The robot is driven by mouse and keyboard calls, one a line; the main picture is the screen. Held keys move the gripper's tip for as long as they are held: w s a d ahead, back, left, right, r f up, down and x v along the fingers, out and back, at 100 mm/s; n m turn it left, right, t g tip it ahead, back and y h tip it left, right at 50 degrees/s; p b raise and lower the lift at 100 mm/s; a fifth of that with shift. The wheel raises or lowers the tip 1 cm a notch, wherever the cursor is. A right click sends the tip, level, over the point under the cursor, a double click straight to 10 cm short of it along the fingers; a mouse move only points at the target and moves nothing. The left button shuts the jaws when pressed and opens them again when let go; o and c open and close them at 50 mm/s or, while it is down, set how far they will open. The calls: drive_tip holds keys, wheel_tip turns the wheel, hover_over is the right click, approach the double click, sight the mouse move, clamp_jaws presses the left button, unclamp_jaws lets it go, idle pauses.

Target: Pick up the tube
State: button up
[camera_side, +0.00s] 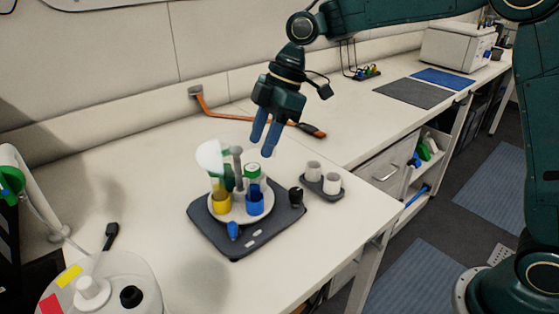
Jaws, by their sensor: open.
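My gripper (264,138) is open, its blue fingers pointing down above the back right of a small round rack on a dark grey base (238,242). A tube (253,180) with a green and white top stands upright in the blue holder (255,202) on the rack's right side. The fingertips are a little above this tube and apart from it, as far as this one view tells. A yellow holder (220,200) is on the rack's left side, with green and white parts above it. Whether these parts are another tube is unclear.
Two white cups (323,180) stand on a small grey tray right of the rack. A white rounded device (115,285) is at the front left. The bench's right edge is near the cups.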

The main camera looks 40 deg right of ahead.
sight(254, 167)
drive_tip(key=shift+x, duration=1.45)
drive_tip(key=shift+x, duration=2.55)
clamp_jaws()
drive_tip(key=shift+r, duration=4.95)
drive_tip(key=shift+r, duration=0.1)
